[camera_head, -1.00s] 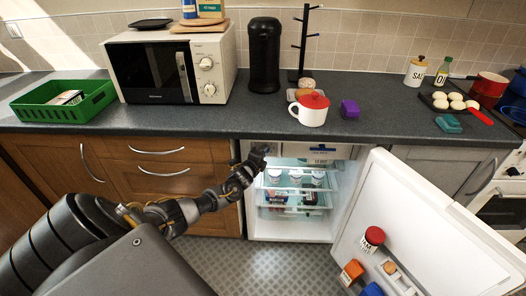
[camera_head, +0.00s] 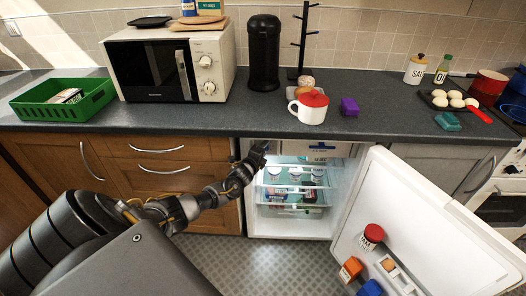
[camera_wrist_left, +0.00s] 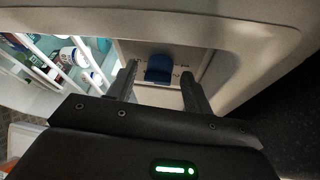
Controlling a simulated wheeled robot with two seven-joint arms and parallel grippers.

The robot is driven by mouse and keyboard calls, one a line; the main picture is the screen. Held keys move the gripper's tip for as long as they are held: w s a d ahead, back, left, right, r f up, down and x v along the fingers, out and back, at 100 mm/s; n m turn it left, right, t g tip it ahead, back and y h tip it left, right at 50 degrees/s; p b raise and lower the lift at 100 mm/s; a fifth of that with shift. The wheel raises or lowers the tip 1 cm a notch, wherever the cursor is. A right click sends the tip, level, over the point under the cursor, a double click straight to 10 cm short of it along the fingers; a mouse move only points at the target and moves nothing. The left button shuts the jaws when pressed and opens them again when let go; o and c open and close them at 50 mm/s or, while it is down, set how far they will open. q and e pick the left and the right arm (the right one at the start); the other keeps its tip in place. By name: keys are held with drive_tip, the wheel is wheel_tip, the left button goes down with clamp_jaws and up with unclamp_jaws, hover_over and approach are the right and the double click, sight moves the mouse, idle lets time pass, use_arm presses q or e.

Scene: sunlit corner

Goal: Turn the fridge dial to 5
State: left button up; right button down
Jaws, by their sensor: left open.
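The fridge (camera_head: 290,230) stands open under the counter, with its white door (camera_head: 420,225) swung out to the right. In the left wrist view, the fridge dial (camera_wrist_left: 158,68) is a blue knob on a pale panel with small dark marks around it. I cannot read its setting. It shows only as a small dark blue shape under the fridge's top in the head view (camera_head: 333,148). My left gripper (camera_head: 262,150) is at the fridge's upper left opening. In the wrist view its open fingers (camera_wrist_left: 159,72) appear on either side of the dial; contact is not visible. My right gripper is not in view.
Jars and packs stand on the fridge's glass shelves (camera_head: 290,186). A red-lidded jar (camera_head: 372,236) and an orange-topped box (camera_head: 350,268) sit in the door.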

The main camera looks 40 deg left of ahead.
use_arm(q)
drive_tip(key=v, duration=1)
drive_tip(key=shift+s+p, duration=0.35)
drive_tip(key=shift+p, duration=0.05)
drive_tip(key=shift+d, duration=0.15)
drive_tip(key=s+a+f+n+g, duration=0.1)
drive_tip(key=s+f+n+g, duration=0.2)
drive_tip(key=f, duration=0.6)
drive_tip(key=s+a+f+n+g, duration=0.1)
drive_tip(key=s+f+n, duration=0.25)
drive_tip(key=f, duration=0.45)
drive_tip(key=s+d+f+n+g+h, duration=0.1)
drive_tip(key=s+d+f+n+g, duration=0.1)
drive_tip(key=s+f, duration=0.55)
drive_tip(key=s+d+f+n+g, duration=0.2)
drive_tip(key=s+f+n, duration=0.1)
drive_tip(key=s+f, duration=0.4)
drive_tip(key=s+d+f+n+g+h, duration=0.1)
drive_tip(key=s+d+f, duration=0.3)
drive_tip(key=s, duration=0.5)
drive_tip(key=s+d+f+n+g+h, duration=0.1)
drive_tip(key=s+d+f+g, duration=0.2)
drive_tip(key=s+d, duration=0.6)
drive_tip(key=s+d+f+n+g+h, duration=0.1)
drive_tip(key=s+d+f+g, duration=0.1)
drive_tip(key=s+d+f, duration=0.4)
drive_tip(key=s+f, duration=0.1)
drive_tip(key=s, duration=0.4)
drive_tip(key=shift+d+f+g, duration=0.15)
drive_tip(key=shift+d+g, duration=0.25)
